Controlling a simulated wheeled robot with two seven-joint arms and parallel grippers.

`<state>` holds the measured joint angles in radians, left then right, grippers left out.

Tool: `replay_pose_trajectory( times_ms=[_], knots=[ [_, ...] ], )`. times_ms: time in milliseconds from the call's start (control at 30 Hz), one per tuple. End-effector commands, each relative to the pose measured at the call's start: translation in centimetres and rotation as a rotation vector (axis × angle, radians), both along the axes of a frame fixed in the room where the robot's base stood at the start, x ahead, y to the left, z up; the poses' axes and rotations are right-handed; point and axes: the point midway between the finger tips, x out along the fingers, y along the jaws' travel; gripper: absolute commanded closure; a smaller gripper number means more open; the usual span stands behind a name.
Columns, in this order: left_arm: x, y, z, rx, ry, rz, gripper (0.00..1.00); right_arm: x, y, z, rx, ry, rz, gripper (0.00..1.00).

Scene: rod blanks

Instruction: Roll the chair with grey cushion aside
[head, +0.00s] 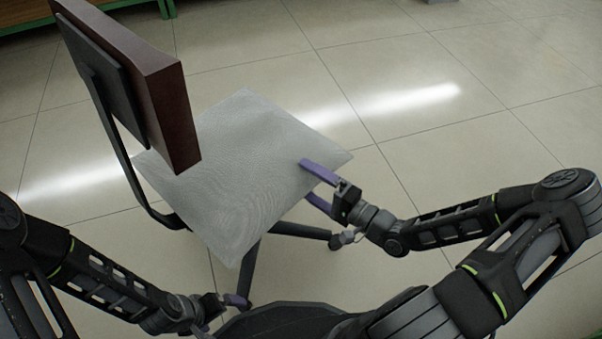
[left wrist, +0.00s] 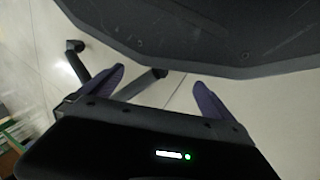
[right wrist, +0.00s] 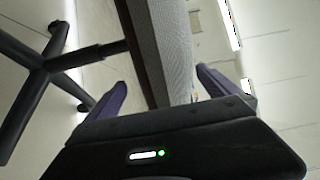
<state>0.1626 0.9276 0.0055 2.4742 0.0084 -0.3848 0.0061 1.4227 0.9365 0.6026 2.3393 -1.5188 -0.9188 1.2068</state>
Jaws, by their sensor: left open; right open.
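The chair has a grey cushion (head: 245,150), a dark red-brown backrest (head: 160,90) and black legs (head: 300,230); it stands in the middle of the head view. My right gripper (head: 306,181) is open at the cushion's right edge, one finger over the top and one lower. In the right wrist view the seat edge (right wrist: 173,50) lies between the open fingers (right wrist: 160,82); firm contact cannot be told. My left gripper (head: 238,300) is open and low, near a chair leg, below the cushion's front corner. The left wrist view shows nothing between its fingers (left wrist: 158,75).
Tiled floor (head: 430,100) is clear behind and to the right of the chair. A green-framed wooden bench or rack (head: 25,20) shows at the top left. A small grey object (head: 440,1) is at the top edge.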

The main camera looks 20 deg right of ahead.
Motion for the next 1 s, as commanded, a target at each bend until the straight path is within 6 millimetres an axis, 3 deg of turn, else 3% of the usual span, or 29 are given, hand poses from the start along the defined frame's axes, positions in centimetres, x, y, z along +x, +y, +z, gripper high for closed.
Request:
replay_pose_trajectory(
  times_ms=[300, 1000],
  knots=[
    [-0.2, 0.0, 1.3, -0.001, 0.005, -0.003, 0.00, -3.4, -2.0, 0.1, -0.001, 0.001, 0.000, 0.00],
    [-0.2, 0.0, 1.2, -0.001, 0.006, -0.002, 0.00, -3.5, -2.1, 0.0, 0.000, 0.000, 0.000, 0.00]
  ],
)
